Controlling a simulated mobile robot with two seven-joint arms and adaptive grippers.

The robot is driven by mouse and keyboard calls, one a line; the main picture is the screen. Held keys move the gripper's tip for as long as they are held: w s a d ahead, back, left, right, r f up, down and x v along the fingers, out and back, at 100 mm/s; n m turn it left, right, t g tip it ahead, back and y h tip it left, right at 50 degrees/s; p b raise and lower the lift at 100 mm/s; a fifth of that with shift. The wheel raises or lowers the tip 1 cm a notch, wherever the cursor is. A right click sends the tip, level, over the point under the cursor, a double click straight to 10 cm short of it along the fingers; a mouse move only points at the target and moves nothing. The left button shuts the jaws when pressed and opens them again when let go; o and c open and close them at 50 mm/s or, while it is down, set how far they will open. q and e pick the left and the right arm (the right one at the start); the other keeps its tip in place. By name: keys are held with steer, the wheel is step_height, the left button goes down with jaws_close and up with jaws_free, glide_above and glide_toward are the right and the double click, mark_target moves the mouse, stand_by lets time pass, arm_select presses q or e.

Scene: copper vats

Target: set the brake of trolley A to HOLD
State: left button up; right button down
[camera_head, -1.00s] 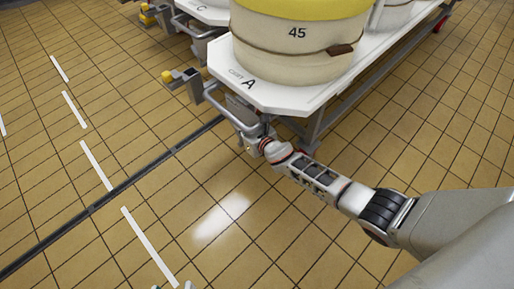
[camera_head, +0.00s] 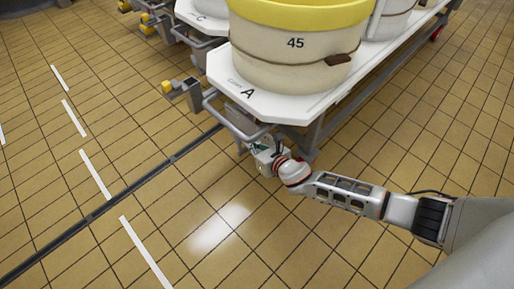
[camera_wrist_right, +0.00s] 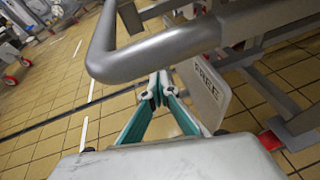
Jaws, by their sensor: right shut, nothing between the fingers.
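Trolley A (camera_head: 262,103) has a white deck marked A and a grey push bar (camera_head: 222,112) at its near end. The push bar also crosses the top of the right wrist view (camera_wrist_right: 160,52). Below it is a pale plate marked FREE (camera_wrist_right: 207,90); the HOLD marking is not seen. My right gripper (camera_wrist_right: 158,88) is shut and empty, its teal fingers just left of the plate and below the bar; I cannot tell whether they touch the plate. In the head view my right gripper (camera_head: 256,147) is below the deck's near corner. My left gripper is out of view.
A cream tub marked 45 (camera_head: 294,60) with a yellow rim stands on the deck. A grey bracket with a yellow knob (camera_head: 168,87) sticks out left of the bar. Trolley C (camera_head: 202,17) stands behind. A red wheel part (camera_wrist_right: 270,140) is at lower right. Floor at left is clear.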

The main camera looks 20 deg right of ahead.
steer(key=shift+v, duration=2.3)
